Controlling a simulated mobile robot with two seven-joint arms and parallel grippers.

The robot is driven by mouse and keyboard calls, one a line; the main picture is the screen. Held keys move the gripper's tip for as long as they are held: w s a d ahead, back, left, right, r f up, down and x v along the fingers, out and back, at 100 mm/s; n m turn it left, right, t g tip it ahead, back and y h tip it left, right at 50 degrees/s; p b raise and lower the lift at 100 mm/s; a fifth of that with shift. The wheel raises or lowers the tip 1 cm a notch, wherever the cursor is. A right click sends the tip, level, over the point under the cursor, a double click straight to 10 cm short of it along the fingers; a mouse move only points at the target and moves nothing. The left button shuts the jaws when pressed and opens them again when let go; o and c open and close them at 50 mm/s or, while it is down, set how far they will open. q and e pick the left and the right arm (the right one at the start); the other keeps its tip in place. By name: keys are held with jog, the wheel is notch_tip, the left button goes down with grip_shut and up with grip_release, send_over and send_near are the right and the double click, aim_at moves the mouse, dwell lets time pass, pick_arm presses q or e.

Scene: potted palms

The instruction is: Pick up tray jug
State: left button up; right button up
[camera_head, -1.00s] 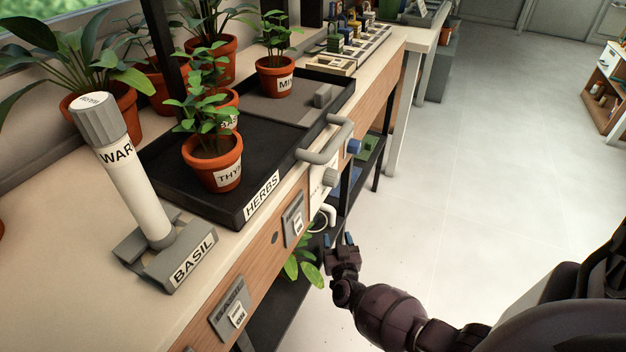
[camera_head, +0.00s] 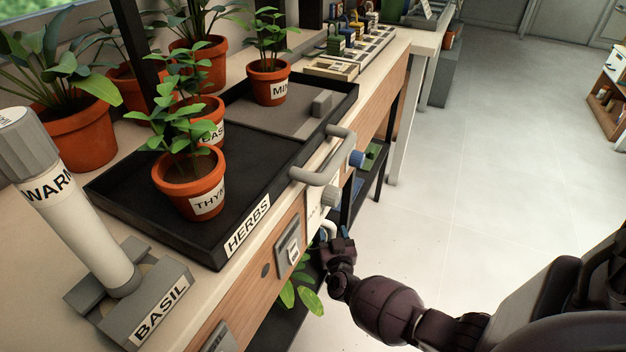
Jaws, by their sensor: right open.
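A white curved part (camera_head: 329,227), perhaps the jug's handle, shows low at the bench front, below the white panel with the grey knob. The rest of a jug is hidden, and I cannot tell its shape. My right gripper (camera_head: 334,236) is open, its blue-tipped fingers pointing up in the picture. The white curved part shows between and just above the fingertips; I cannot tell whether they touch. The black herb tray (camera_head: 124,204) sits on the bench, holding labelled pots. My left gripper is not in view.
A leafy plant (camera_head: 300,293) is below the bench edge. A white cylinder (camera_head: 88,240) stands in the BASIL holder (camera_head: 158,305). The floor at right is clear.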

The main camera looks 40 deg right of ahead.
jog(key=shift+w+d, duration=0.1)
jog(key=shift+w, duration=0.1)
grip_shut()
dwell(0.3)
